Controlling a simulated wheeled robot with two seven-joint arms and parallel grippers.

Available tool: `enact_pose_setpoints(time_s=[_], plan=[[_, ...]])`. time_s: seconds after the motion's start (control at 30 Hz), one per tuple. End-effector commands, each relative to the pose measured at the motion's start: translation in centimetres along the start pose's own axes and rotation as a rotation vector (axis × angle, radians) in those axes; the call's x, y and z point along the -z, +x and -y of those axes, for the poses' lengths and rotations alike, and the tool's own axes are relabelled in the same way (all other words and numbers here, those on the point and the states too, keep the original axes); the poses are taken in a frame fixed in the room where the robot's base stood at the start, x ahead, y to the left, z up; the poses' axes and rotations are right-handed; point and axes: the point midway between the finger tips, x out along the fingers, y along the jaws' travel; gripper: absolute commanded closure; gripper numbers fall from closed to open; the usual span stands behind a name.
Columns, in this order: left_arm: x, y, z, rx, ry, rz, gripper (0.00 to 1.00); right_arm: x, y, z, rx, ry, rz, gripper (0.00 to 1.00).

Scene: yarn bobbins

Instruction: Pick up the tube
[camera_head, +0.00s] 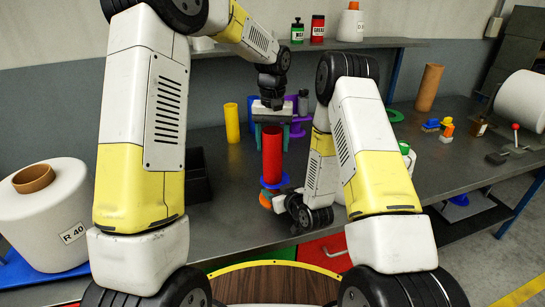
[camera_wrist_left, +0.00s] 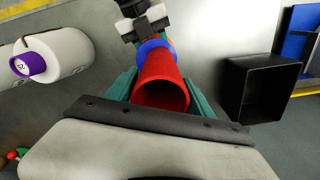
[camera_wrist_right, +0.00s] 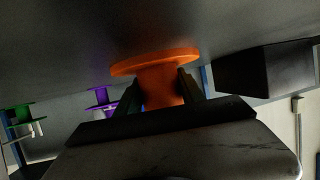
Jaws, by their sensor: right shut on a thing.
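My left gripper (camera_head: 271,146) is open, pointing down, with teal fingers on either side of the tube's upper end. My right gripper (camera_wrist_right: 162,88) is low at the tube's foot and shut on the orange stem of a flanged orange piece (camera_wrist_right: 156,64). This piece shows only partly below the blue ring in the head view.
A yellow tube (camera_head: 232,123) stands behind left, and purple spools (camera_head: 297,128) behind right. A black bin (camera_wrist_left: 262,90) is nearby. A large white roll (camera_head: 60,215) is at far left. A brown tube (camera_head: 429,88) and small coloured parts are at right. My right forearm crosses the table's middle.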

Motion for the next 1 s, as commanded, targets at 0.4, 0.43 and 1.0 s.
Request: enact_pose_setpoints(time_s=[0.4, 0.43, 1.0], plan=[[0.0, -0.1, 0.0, 0.000, 0.000, -0.001, 1.00, 0.0, 0.0, 0.0, 0.000, 0.000, 0.000, 1.00], [0.0, -0.1, 0.0, 0.000, 0.000, -0.001, 1.00, 0.0, 0.0, 0.0, 0.000, 0.000, 0.000, 1.00], [0.1, -7.9, 0.0, -0.001, 0.000, -0.005, 1.00, 0.0, 0.0, 0.0, 0.000, 0.000, 0.000, 1.00]])
